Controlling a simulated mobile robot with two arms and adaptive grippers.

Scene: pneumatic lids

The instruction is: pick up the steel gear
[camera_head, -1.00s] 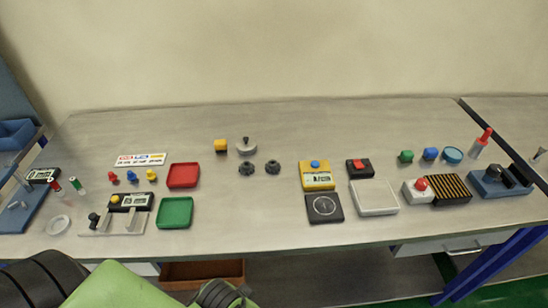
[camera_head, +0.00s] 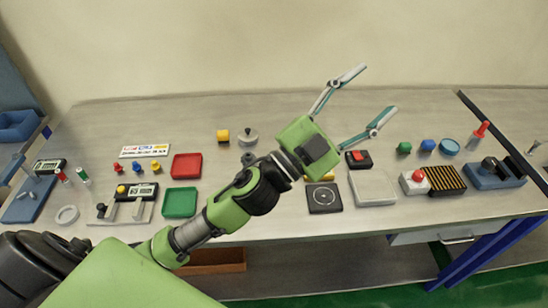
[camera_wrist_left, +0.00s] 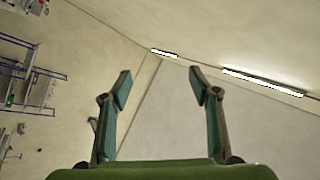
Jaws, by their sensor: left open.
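A dark grey gear (camera_head: 248,158) lies on the table (camera_head: 110,200), partly covered by my left arm. A second dark gear seen earlier is hidden behind that arm now. I cannot tell which one is the steel gear. My left gripper (camera_head: 367,98) is open and empty, up and to the right of the gears in the head view. My right gripper is not in view.
A black scale plate (camera_head: 324,198) and white tray (camera_head: 373,188) lie to the right. The back of the table is clear.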

